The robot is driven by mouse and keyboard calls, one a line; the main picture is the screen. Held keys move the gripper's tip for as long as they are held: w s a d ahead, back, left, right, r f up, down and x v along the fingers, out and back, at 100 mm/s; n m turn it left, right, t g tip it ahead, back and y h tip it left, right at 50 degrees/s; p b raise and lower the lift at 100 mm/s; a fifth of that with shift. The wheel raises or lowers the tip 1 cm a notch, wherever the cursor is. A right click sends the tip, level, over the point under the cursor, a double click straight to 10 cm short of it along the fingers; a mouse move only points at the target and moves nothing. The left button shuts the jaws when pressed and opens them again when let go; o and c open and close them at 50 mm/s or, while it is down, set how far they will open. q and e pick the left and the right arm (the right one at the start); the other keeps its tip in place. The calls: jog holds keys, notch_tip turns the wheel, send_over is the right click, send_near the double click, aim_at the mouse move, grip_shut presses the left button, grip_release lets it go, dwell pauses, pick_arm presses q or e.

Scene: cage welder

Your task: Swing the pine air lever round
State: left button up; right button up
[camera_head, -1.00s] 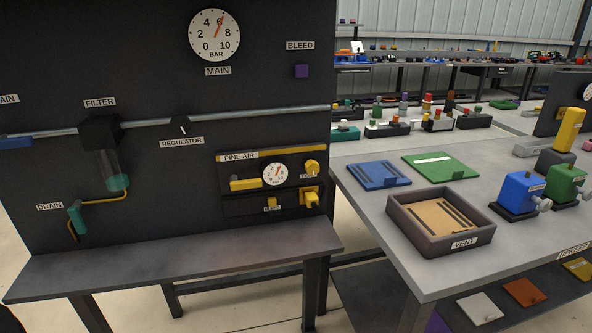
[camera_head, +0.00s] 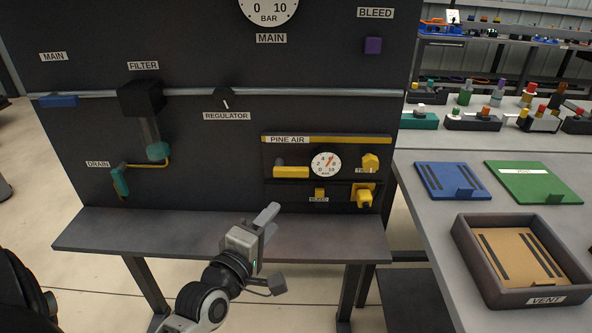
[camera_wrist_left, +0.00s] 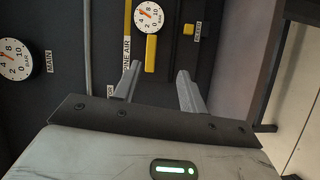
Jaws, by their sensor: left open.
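The pine air lever (camera_head: 291,172) is a yellow bar lying horizontally on the PINE AIR panel (camera_head: 325,142), left of a small white gauge (camera_head: 325,164). In the left wrist view the lever (camera_wrist_left: 151,53) appears upright, because that view is turned, and lies just beyond the gap between my fingertips. My left gripper (camera_head: 272,219) is open and empty. It is in front of the board, below the lever and apart from it. The left wrist view also shows the open fingers (camera_wrist_left: 158,71). My right gripper is not in view.
A yellow knob (camera_head: 370,162), a small yellow bleed button (camera_head: 319,193) and a yellow fitting (camera_head: 363,196) sit near the lever. A grey shelf (camera_head: 120,232) juts out below the board. At right a table holds a brown VENT tray (camera_head: 466,262).

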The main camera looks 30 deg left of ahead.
aim_at(296, 174)
pick_arm(q)
jog(key=shift+n+y, duration=0.3)
jog(key=shift+n, duration=0.5)
jog(key=w+a, duration=0.1)
jog(key=w, duration=0.4)
jog(key=w+a, duration=0.1)
jog(key=w, duration=0.4)
jog(key=w+a+r+p, duration=0.1)
jog(key=w, duration=0.5)
jog(key=shift+a+r, duration=0.1)
jog(key=shift+a, duration=0.25)
grip_shut()
